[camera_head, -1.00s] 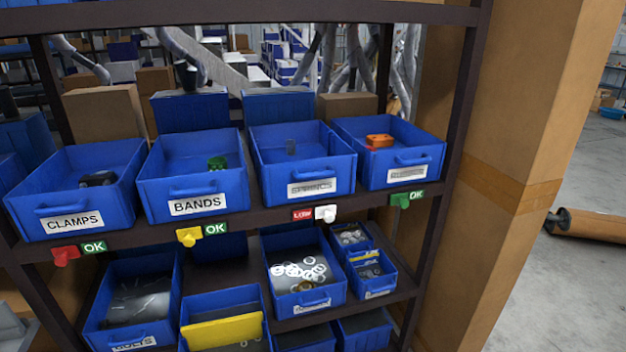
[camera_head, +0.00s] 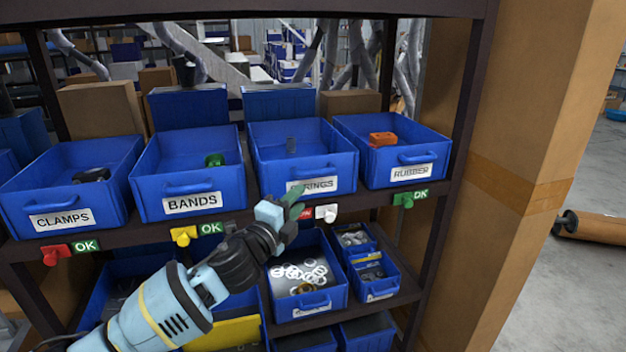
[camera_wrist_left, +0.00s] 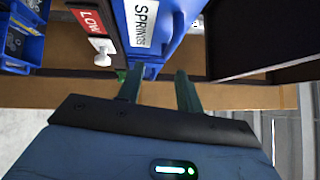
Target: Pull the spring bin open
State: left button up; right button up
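The blue spring bin (camera_head: 345,170) sits on the upper shelf, third from the left among the labelled bins. Its SPRINGS label is partly covered by my left gripper in the head view. My left gripper (camera_head: 297,200) is in front of the bin's lower front. In the left wrist view the bin (camera_wrist_left: 168,45) with its label is just beyond my gripper (camera_wrist_left: 160,80), whose two green fingers are apart. A blue edge of the bin shows near the fingertips; I cannot tell if they touch it. My right gripper is not in view.
The bands bin (camera_head: 190,190) and the rubber bin (camera_head: 405,165) flank it closely. A red LOW sign with a white knob (camera_head: 327,213) is on the shelf edge by my gripper. A lower bin of rings (camera_head: 310,300) lies below. A cardboard column (camera_head: 520,190) stands right.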

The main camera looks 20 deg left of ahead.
aim_at(314, 175)
pick_arm(q)
jog(key=shift+m, duration=0.3)
jog(key=shift+a+r+x, duration=0.1)
jog(key=shift+r+x, duration=0.15)
jog(key=shift+x, duration=1.15)
jog(key=shift+a+r+x, duration=0.1)
jog(key=shift+r+x, duration=0.15)
jog(key=shift+x, duration=1.15)
jog(key=shift+a+r+x, duration=0.1)
jog(key=shift+r+x, duration=0.2)
jog(key=shift+x, duration=1.1)
grip_shut()
